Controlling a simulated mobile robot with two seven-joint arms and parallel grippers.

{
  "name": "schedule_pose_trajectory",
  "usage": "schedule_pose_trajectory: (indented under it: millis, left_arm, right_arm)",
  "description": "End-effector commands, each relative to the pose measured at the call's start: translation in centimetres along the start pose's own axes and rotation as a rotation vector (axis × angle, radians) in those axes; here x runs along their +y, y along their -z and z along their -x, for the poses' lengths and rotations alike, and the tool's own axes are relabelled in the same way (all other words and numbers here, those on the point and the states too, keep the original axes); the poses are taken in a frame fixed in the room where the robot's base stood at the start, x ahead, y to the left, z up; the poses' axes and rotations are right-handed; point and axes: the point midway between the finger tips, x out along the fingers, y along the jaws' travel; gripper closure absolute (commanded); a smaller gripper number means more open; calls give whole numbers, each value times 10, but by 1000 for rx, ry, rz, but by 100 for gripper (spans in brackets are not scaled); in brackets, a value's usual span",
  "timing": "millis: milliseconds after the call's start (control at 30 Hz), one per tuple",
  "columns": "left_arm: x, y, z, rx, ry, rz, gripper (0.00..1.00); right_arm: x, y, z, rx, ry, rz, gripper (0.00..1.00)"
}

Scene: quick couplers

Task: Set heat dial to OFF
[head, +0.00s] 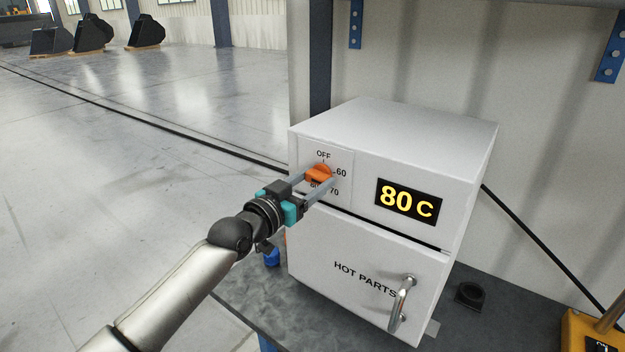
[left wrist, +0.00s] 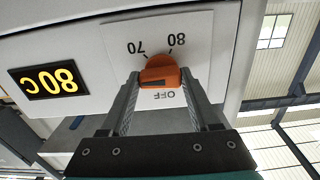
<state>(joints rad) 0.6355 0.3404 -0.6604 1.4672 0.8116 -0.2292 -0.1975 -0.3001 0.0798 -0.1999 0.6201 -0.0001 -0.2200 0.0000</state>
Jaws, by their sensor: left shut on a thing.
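The orange heat dial (head: 317,174) sits on the front panel of a white oven (head: 400,130), beside printed marks OFF, 60 and 70. In the left wrist view the dial (left wrist: 160,72) appears upside down, with 70 and 80 above it and OFF below. The display (head: 408,200) reads 80 C. My left gripper (head: 321,177) is shut on the dial, one finger on each side. The fingers partly cover the dial's lower marks in the head view. Exactly where the dial points is hard to tell. My right gripper is not in view.
The oven door (head: 350,280) is closed, reads HOT PARTS and has a metal handle (head: 403,300). A small blue object (head: 272,257) lies by the oven's left side.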

Motion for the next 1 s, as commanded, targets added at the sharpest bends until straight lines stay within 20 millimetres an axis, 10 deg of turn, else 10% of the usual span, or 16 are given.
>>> schedule_pose_trajectory:
  millis: [1000]
  left_arm:
    - [0,1,0,-1,1,968,93]
  right_arm:
    - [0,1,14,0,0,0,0]
